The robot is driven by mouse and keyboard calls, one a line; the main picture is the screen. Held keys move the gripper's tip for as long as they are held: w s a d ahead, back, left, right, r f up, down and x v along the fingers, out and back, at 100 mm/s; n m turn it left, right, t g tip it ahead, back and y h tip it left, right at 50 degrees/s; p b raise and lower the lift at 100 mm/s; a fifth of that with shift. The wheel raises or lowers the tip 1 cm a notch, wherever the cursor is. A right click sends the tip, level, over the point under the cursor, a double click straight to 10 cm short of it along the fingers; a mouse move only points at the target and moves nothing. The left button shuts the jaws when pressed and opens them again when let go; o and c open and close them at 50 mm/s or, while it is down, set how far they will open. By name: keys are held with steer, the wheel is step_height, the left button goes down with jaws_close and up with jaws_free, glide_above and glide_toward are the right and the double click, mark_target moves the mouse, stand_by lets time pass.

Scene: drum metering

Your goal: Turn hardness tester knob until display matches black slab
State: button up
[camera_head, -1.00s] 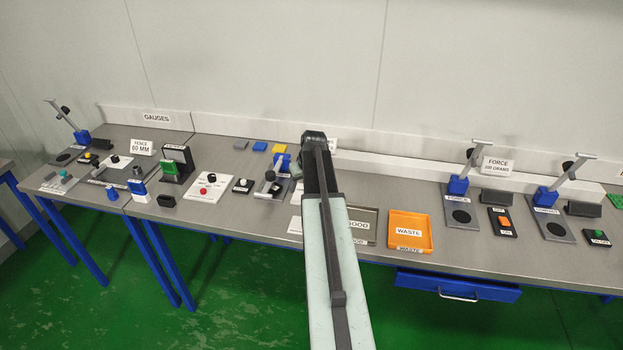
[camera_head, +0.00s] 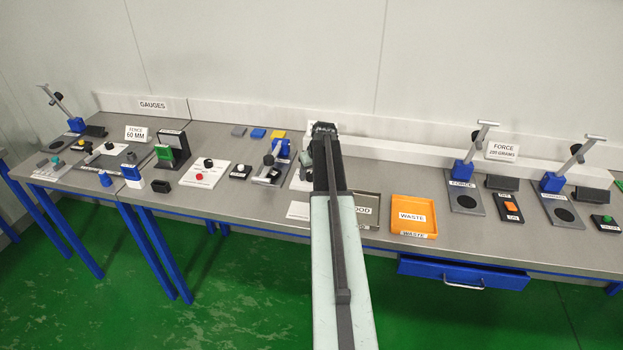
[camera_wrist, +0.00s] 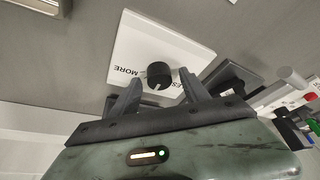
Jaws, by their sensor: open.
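In the wrist view a black knob (camera_wrist: 159,74) with a pale pointer mark stands on a white plate (camera_wrist: 140,43) lettered MORE, with a second word partly hidden. My gripper (camera_wrist: 160,80) is open, its two dark fingers on either side of the knob. I cannot tell whether either finger touches it. In the head view my arm hides the knob and fingers; part of the white plate (camera_head: 300,181) shows left of my arm. Flat slabs lie at the back: dark grey (camera_head: 239,131), blue (camera_head: 258,133) and yellow (camera_head: 278,134). I cannot read a hardness display or identify a black slab.
A blue-and-grey device (camera_head: 279,150) stands close left of my arm. An orange WASTE tray (camera_head: 414,206) and a grey GOOD tray (camera_head: 372,203) sit to the right. A dark stand with a green part (camera_head: 171,150) and other knob panels are farther left.

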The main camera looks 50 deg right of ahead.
jaws_close()
steer(key=n, duration=0.2)
steer(key=n+y, duration=0.1)
steer(key=shift+d+n+y, duration=0.2)
steer(key=shift+n+y, duration=0.1)
steer(key=shift+n, duration=0.1)
steer(key=shift+a+n+y, duration=0.1)
steer(key=shift+n+y, duration=0.2)
steer(key=shift+n, duration=0.7)
jaws_free()
steer(key=shift+r, duration=0.1)
steer(key=p+v, duration=0.7)
steer(key=shift+s+r, duration=0.25)
steer(key=shift+r, duration=0.05)
